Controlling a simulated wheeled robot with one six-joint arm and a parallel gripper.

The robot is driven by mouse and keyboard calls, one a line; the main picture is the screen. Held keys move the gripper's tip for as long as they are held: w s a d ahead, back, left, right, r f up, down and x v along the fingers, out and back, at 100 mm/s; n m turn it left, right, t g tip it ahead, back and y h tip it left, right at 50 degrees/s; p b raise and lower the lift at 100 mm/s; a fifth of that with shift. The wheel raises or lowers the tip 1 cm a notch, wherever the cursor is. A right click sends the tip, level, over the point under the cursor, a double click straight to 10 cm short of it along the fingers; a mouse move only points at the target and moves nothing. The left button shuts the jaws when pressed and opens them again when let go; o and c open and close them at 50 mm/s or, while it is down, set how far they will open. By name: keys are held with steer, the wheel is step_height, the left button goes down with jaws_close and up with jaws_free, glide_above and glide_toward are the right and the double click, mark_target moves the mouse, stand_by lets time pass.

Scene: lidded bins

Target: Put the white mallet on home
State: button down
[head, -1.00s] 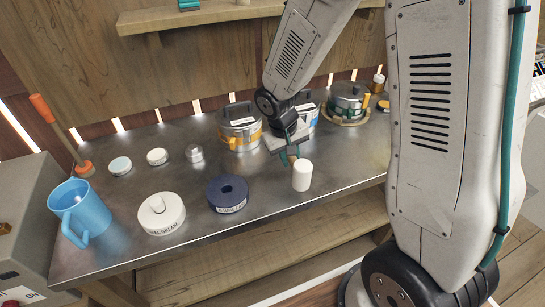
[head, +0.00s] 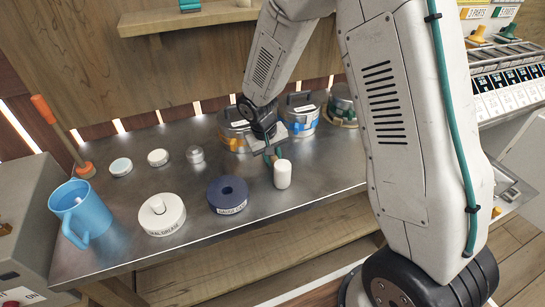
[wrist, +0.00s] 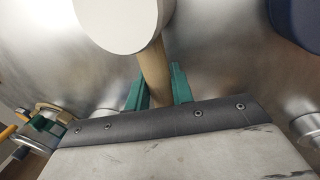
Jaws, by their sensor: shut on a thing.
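The white mallet has a pale cylindrical head (head: 283,174) and a wooden handle, and it is in my gripper (head: 269,154). In the wrist view the white mallet's head (wrist: 112,22) is at the top, and its tan handle (wrist: 155,72) runs between the green fingers of my gripper (wrist: 158,90). My gripper is shut on the handle. The mallet is over the right half of the metal bench; whether its head touches the top is unclear. I see no spot readable as home. A dark blue disc with a centre hole (head: 228,193) lies left of the mallet.
Left of it are a white knobbed disc (head: 162,213), a blue mug (head: 82,213) and an orange-handled tool (head: 50,113). Small round lids lie behind. Lidded metal pots (head: 302,113) stand close behind my gripper. The bench front (head: 270,205) has bare metal.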

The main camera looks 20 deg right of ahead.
steer(key=shift+f, duration=0.1)
steer(key=c, duration=1.2)
jaws_free()
steer(key=s+r, duration=0.2)
steer(key=r, duration=0.7)
steer(key=s+r, duration=0.3)
steer(key=r, duration=0.6)
steer(key=s+d+r+y, duration=0.1)
steer(key=s+r, duration=0.3)
steer(key=s, duration=0.8)
steer(key=s+d+r+t+y, duration=0.1)
steer(key=s+r, duration=0.4)
steer(key=s, duration=0.7)
steer(key=shift+s+d+r, duration=0.25)
steer(key=shift+s+d, duration=0.1)
steer(key=shift+d, duration=0.15)
